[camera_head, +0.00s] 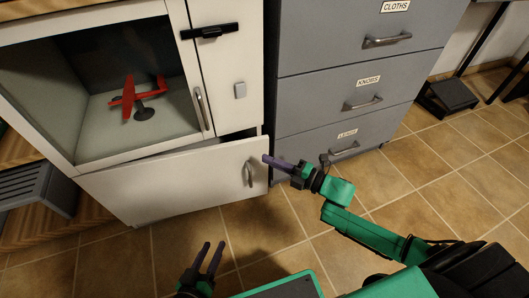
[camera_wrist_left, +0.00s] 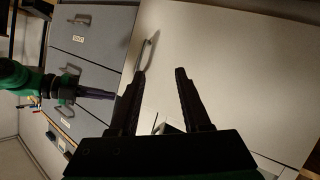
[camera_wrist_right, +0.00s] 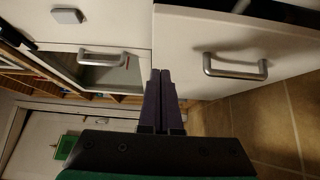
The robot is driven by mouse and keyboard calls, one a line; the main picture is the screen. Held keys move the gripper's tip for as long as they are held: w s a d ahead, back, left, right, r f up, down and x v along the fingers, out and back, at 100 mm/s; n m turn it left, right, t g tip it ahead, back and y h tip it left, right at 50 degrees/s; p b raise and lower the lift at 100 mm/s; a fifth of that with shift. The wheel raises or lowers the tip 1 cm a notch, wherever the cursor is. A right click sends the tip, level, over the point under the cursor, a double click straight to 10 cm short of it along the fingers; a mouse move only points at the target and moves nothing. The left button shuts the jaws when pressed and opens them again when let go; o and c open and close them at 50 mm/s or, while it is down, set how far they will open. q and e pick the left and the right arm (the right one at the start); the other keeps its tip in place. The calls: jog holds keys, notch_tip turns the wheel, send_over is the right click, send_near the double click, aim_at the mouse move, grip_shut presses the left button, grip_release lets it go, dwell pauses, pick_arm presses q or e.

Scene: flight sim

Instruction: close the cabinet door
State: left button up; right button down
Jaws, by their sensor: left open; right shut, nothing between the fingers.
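The white lower cabinet door (camera_head: 165,186) stands ajar, with a dark gap along its top right. Its silver handle (camera_head: 249,173) is near the right edge. My right gripper (camera_head: 266,159) is shut and empty, its fingertips by the door's upper right corner; in the right wrist view its fingertips (camera_wrist_right: 161,73) are beside the door's edge (camera_wrist_right: 187,45). I cannot tell if they touch. My left gripper (camera_head: 213,245) is open and empty, low in front of the door. The left wrist view shows the door (camera_wrist_left: 235,55) beyond its open fingers (camera_wrist_left: 161,75).
Above the door is a glass-fronted compartment (camera_head: 201,105) holding a red model plane (camera_head: 135,97). A grey drawer cabinet (camera_head: 310,85) stands close on the right. A dark grey crate (camera_head: 35,187) is at the left. Tiled floor (camera_head: 180,240) in front is clear.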

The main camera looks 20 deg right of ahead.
aim_at(253, 144)
jog(key=w, duration=0.1)
jog(key=w+b, duration=0.1)
jog(key=w, duration=0.1)
jog(key=w+b, duration=0.1)
jog(key=w, duration=0.1)
jog(key=shift+a, duration=0.3)
pick_arm(q)
jog(key=w+r+t, duration=0.3)
jog(key=w+r, duration=0.2)
jog(key=r, duration=0.3)
jog(key=w+a+r+t+h, duration=0.1)
jog(key=w+r+t, duration=0.2)
jog(key=w+r, duration=0.3)
notch_tip(253, 144, up, 2)
jog(key=shift+r+m, duration=0.15)
jog(key=shift+m, duration=0.15)
jog(key=shift+w, duration=0.1)
jog(key=shift+f, duration=0.2)
